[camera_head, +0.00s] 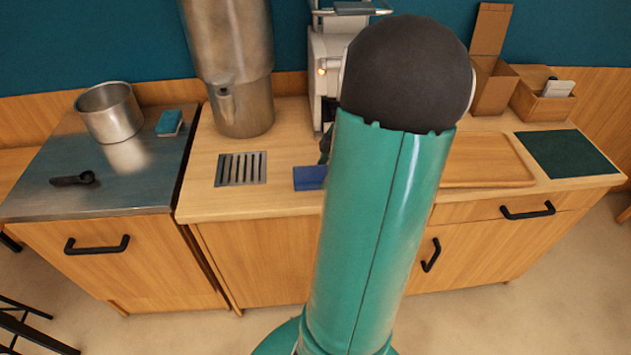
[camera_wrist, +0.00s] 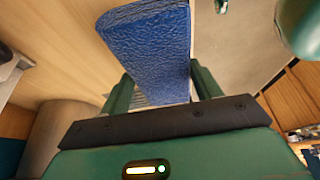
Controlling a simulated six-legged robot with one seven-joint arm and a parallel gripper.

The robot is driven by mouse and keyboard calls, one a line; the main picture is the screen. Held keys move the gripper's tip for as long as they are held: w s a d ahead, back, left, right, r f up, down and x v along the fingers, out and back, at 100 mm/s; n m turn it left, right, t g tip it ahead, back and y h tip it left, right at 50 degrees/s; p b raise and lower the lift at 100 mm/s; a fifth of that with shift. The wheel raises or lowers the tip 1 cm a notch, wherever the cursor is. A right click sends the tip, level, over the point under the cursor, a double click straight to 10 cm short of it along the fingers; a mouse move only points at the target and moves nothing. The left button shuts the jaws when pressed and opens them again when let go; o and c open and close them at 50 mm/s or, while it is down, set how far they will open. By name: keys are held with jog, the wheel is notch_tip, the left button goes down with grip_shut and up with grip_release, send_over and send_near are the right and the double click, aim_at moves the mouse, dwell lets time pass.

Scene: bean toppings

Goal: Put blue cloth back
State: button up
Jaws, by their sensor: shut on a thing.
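The blue cloth (camera_head: 309,178) is a flat blue block near the front edge of the wooden counter in the head view, partly hidden by my arm. In the wrist view the cloth (camera_wrist: 150,50) has a wrinkled surface and sits between the two dark green fingers of my gripper (camera_wrist: 162,86), which is shut on it. In the head view only a dark bit of my gripper (camera_head: 326,148) shows beside my arm, just above the cloth. I cannot tell whether the cloth touches the counter.
A slotted drain grate (camera_head: 241,169) lies left of the cloth. A steel dispenser (camera_head: 240,100) and a white machine (camera_head: 329,60) stand behind. A metal pot (camera_head: 110,112), blue sponge-like block (camera_head: 169,122) and black scoop (camera_head: 73,179) are left. A wooden tray (camera_head: 490,160) and dark green mat (camera_head: 566,153) are right.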

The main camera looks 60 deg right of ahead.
aim_at(322, 167)
jog(key=w+f, duration=0.2)
jog(key=f, duration=0.1)
jog(key=shift+w+a+f, duration=0.1)
jog(key=shift+w, duration=0.2)
jog(key=shift+w+f, duration=0.1)
jog(key=shift+f, duration=1.5)
jog(key=o, duration=1)
jog(key=shift+f, duration=0.1)
jog(key=shift+c, duration=0.2)
